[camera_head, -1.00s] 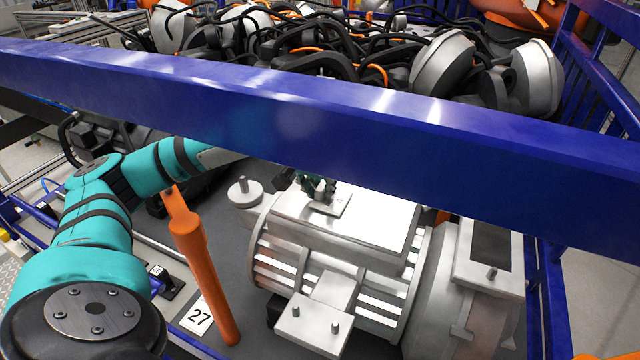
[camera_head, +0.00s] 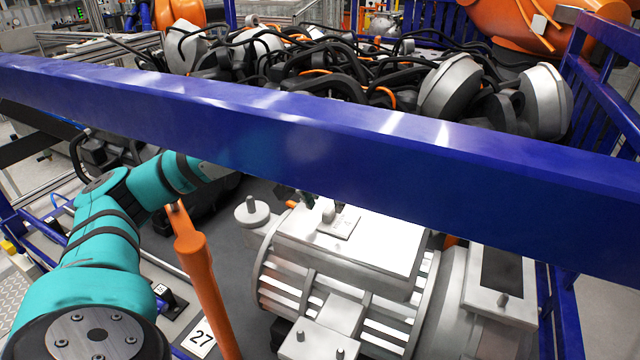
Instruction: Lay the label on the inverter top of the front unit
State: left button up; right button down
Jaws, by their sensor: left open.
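The front unit (camera_head: 335,290) is a silver finned motor below the blue beam. Its flat inverter top (camera_head: 385,247) faces up. The label, a small pale square plate (camera_head: 342,229) with a small raised piece on it, lies flat on the inverter top towards its back left. My left gripper (camera_head: 307,200) shows only in part as dark fingertips under the blue beam, just left of and behind the label. It is open and appears apart from the label; the beam hides the rest of it. My right gripper is not in view.
A thick blue beam (camera_head: 300,130) crosses the whole view above the unit. An orange post (camera_head: 203,275) stands left of the unit, near a white card marked 27 (camera_head: 199,338). Tangled black cables and silver motors fill the space behind the beam.

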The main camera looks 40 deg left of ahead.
pick_arm(q)
jog(key=v, duration=0.8)
jog(key=shift+r+b, duration=0.2)
jog(key=shift+b, duration=0.15)
jog(key=shift+s, duration=0.1)
